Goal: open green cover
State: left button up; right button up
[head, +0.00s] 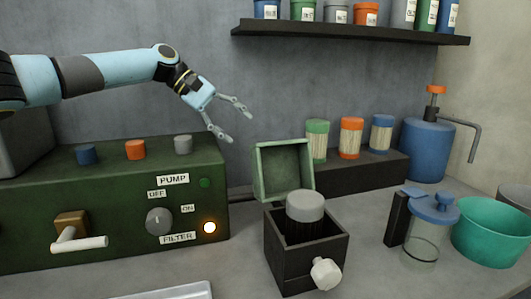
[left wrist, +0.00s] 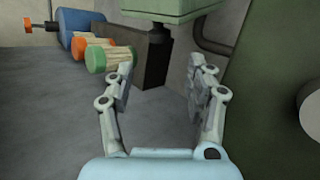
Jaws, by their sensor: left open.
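The green cover (head: 283,171) stands raised, upright at the back of a dark open box (head: 290,262). A grey-capped dark cylinder (head: 305,207) sits in the box, and its top sticks out above the rim. A white knob (head: 326,273) is on the box's front. My left gripper (head: 240,127) is open and empty, in the air above and to the left of the cover, not touching it. Its spread fingers also show in the left wrist view (left wrist: 166,72). A green piece at the top edge there (left wrist: 160,10) may be the cover. My right gripper is not in view.
A green pump panel (head: 110,205) with a dial (head: 159,221), lever (head: 78,240) and lit lamp (head: 209,227) stands left. Behind are filter cartridges (head: 351,138) and a blue tank (head: 427,150). A clear jug (head: 424,245) and teal bowl (head: 490,232) stand right; a shelf (head: 350,34) hangs above.

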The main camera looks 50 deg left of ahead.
aim_at(266, 150)
pick_arm(q)
jog(key=b+x, duration=0.1)
jog(key=x, duration=0.9)
grip_shut()
